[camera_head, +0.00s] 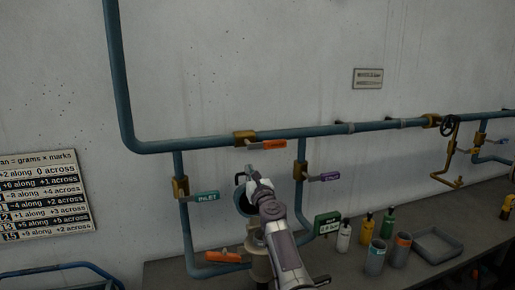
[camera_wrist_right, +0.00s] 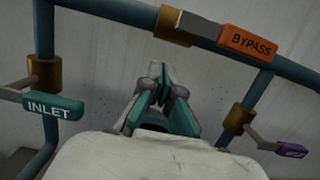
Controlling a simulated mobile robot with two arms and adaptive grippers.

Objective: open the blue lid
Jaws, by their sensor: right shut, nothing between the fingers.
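A blue round shape (camera_head: 240,198), which looks like the lid, shows partly behind my right gripper, above a beige canister (camera_head: 258,264). My arm covers much of both, so I cannot tell how far the lid is tilted. My right gripper (camera_head: 250,176) is shut and empty, in front of the lid or at its upper edge; contact cannot be told. In the right wrist view the closed fingertips (camera_wrist_right: 160,74) point up towards the wall, with a little dark blue (camera_wrist_right: 153,127) below them. My left gripper is out of view.
Blue pipes carry an orange BYPASS handle (camera_wrist_right: 247,41), a teal INLET handle (camera_wrist_right: 53,106) and a purple handle (camera_head: 324,177) close around the gripper. An orange handle (camera_head: 223,257) sits lower left. Bottles (camera_head: 344,236), cups (camera_head: 375,257) and a grey tray (camera_head: 458,242) stand on the bench at right.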

